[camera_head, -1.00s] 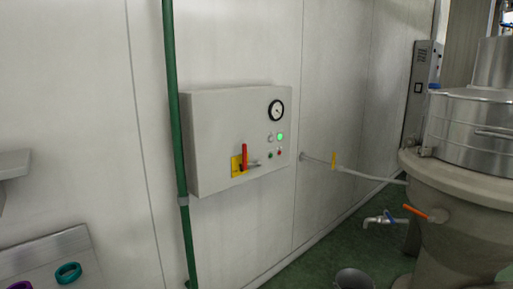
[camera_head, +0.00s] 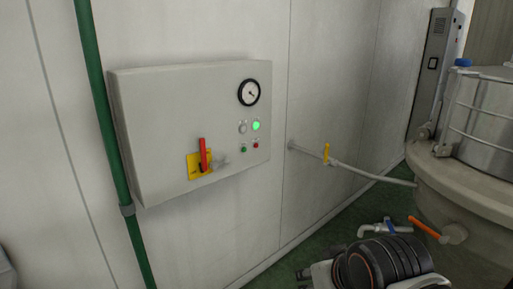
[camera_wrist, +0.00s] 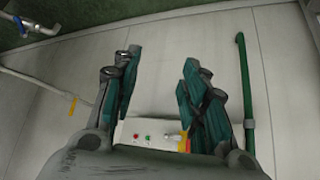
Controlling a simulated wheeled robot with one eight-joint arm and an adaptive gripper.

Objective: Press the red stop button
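The red stop button (camera_head: 255,145) is a small red dot low on the right of the grey control box (camera_head: 150,130) on the wall. A small green button (camera_head: 243,149) sits just left of it. In the wrist view the red button (camera_wrist: 136,136) shows between my fingers, beside the green button (camera_wrist: 148,138). My gripper (camera_wrist: 155,75) is open and empty, its two teal-padded fingers spread wide, some way from the box. In the head view a dark rounded part of my arm shows at the bottom right; my fingertips cannot be made out there.
The box also carries a red-handled switch on a yellow plate (camera_head: 194,171), a gauge (camera_head: 248,92) and a lit green lamp (camera_head: 256,125). A green pipe (camera_head: 105,120) runs down on its left. A hose with a yellow valve (camera_head: 326,152) leads to a steel-topped vat (camera_head: 480,180).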

